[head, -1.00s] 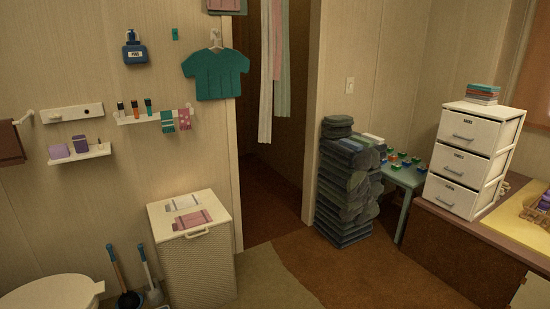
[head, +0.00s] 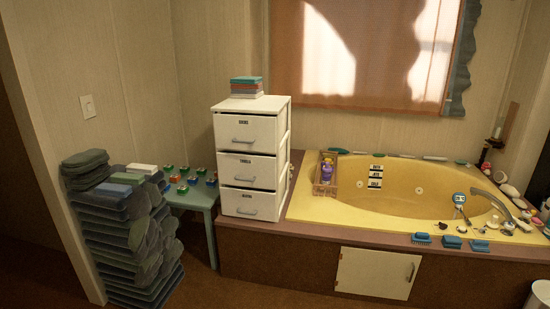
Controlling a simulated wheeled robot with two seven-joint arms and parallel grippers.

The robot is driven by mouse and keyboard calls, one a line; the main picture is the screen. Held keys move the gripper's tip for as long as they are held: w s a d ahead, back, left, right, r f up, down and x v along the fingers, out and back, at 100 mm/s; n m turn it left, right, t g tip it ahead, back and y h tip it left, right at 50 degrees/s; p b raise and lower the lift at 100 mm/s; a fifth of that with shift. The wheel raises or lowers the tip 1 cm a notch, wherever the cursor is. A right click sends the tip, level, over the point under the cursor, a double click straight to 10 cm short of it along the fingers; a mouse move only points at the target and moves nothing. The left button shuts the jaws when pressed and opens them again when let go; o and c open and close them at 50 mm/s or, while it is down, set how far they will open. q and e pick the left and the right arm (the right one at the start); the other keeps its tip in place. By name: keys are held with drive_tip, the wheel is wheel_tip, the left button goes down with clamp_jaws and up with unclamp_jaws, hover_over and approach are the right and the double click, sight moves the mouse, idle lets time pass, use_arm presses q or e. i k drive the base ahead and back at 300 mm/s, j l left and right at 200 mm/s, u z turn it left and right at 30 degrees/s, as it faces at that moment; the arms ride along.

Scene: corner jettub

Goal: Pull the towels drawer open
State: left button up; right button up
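A white three-drawer unit (head: 250,158) stands on the brown tub surround, left of the yellow tub. Each drawer has a small dark label and a grey handle: top drawer (head: 245,131), middle drawer (head: 247,170), bottom drawer (head: 249,204). All three look shut. The labels are too small to read, so I cannot tell which is the towels drawer. A stack of folded cloths (head: 246,86) lies on top of the unit. Neither of my grippers is in view.
A yellow corner tub (head: 400,205) with a caddy (head: 326,172) and several small items lies to the right. A tall pile of dark folded textiles (head: 125,235) and a small teal table (head: 196,198) stand left of the unit. A low white panel (head: 377,273) is in the tub's front.

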sight(243, 170)
drive_tip(key=i+l, duration=0.1)
drive_tip(key=i, duration=0.4)
drive_tip(key=i+l+z, duration=0.1)
drive_tip(key=i, duration=0.4)
